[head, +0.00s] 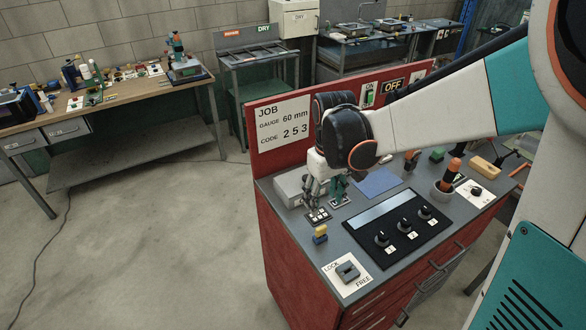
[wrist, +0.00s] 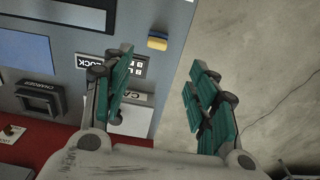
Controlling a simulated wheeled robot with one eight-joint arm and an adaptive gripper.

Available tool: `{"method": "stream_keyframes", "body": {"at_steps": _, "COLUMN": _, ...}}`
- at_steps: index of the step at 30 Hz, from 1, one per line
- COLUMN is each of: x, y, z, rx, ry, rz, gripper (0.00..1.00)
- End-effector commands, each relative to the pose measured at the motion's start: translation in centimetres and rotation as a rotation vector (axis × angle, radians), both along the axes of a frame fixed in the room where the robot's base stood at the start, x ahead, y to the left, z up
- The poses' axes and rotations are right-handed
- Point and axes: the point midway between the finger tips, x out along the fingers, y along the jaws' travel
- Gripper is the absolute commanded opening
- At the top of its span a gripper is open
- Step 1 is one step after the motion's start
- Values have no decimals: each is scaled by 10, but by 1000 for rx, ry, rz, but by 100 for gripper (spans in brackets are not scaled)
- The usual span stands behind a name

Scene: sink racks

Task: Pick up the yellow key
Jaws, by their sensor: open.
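A small yellow piece with a blue part, which looks like the yellow key (head: 320,231), stands near the left edge of the red cabinet's grey top. It also shows in the wrist view (wrist: 157,41), beyond the fingertips, near the top edge. My gripper (head: 325,197) is above the grey top, behind the yellow key in the head view. In the wrist view its two green-padded fingers (wrist: 163,72) are spread apart with nothing between them. The gripper and the key are apart.
A light grey box (head: 289,188) lies left of my gripper. A black panel with knobs (head: 396,231) and a lock switch plate (head: 348,272) lie in front. A red upright board (head: 278,140) stands behind. Open floor (head: 170,250) lies left of the cabinet.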

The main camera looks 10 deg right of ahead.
Motion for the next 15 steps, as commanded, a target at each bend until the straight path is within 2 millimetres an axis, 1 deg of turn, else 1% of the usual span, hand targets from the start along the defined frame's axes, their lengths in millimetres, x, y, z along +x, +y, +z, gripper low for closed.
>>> {"method": "stream_keyframes", "body": {"at_steps": 2, "x": 2, "y": 0, "z": 0, "rx": 0, "ry": 10, "rz": 5, "gripper": 53}}
{"method": "stream_keyframes", "body": {"at_steps": 5, "x": 3, "y": 0, "z": -8, "rx": 0, "ry": 16, "rz": 8, "gripper": 53}}
{"method": "stream_keyframes", "body": {"at_steps": 15, "x": 3, "y": 0, "z": -69, "rx": -1, "ry": 15, "rz": 7, "gripper": 53}}
